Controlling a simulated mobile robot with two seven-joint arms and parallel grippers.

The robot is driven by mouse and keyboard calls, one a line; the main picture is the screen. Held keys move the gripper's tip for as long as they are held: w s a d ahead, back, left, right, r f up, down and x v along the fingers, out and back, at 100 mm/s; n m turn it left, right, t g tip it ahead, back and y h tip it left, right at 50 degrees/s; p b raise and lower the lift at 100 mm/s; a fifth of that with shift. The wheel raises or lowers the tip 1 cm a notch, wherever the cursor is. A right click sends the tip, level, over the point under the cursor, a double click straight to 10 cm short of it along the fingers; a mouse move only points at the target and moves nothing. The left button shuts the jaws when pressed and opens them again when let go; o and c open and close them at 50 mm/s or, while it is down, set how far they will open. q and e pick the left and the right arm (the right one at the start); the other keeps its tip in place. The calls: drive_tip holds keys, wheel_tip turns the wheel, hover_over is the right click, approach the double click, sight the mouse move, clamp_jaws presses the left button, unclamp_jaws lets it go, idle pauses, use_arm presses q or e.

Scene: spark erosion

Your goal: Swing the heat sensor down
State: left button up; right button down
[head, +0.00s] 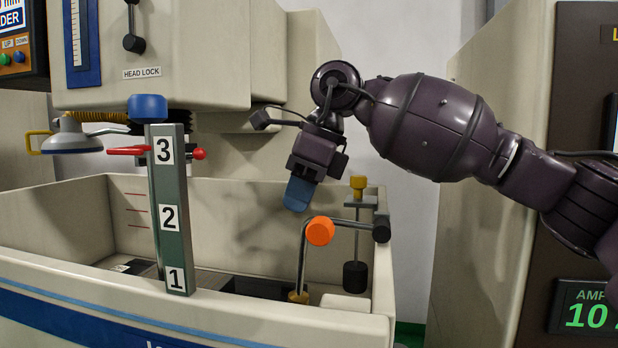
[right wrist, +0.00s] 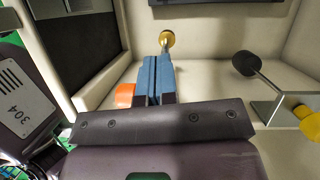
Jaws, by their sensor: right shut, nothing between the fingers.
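The heat sensor appears to be the bent metal rod with an orange knob (head: 320,230) and a brass tip (head: 298,296). It runs from a black pivot (head: 381,229) at the tank's right wall, and its tip end points down into the tank. In the right wrist view the orange knob (right wrist: 124,95) shows partly beside the fingers, with the brass tip (right wrist: 166,38) beyond them. My right gripper (head: 298,195) is shut and empty, blue fingertips pointing down, above and left of the knob. It seems apart from the rod. My left gripper is out of view.
The tank (head: 100,290) has a raised front wall. A post numbered 1 to 3 (head: 168,210) with red levers stands left. A lamp (head: 70,137) is at far left.

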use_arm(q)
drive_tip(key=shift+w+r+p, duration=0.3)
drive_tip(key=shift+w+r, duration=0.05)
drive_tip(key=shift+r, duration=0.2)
use_arm(e)
drive_tip(key=f, duration=0.1)
drive_tip(key=f+h, duration=0.1)
drive_tip(key=f, duration=0.1)
drive_tip(key=shift+a+f, duration=0.1)
drive_tip(key=shift+a, duration=0.2)
drive_tip(key=shift+w, duration=0.1)
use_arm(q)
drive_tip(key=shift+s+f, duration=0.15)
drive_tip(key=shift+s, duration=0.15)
use_arm(e)
drive_tip(key=shift+a, duration=0.1)
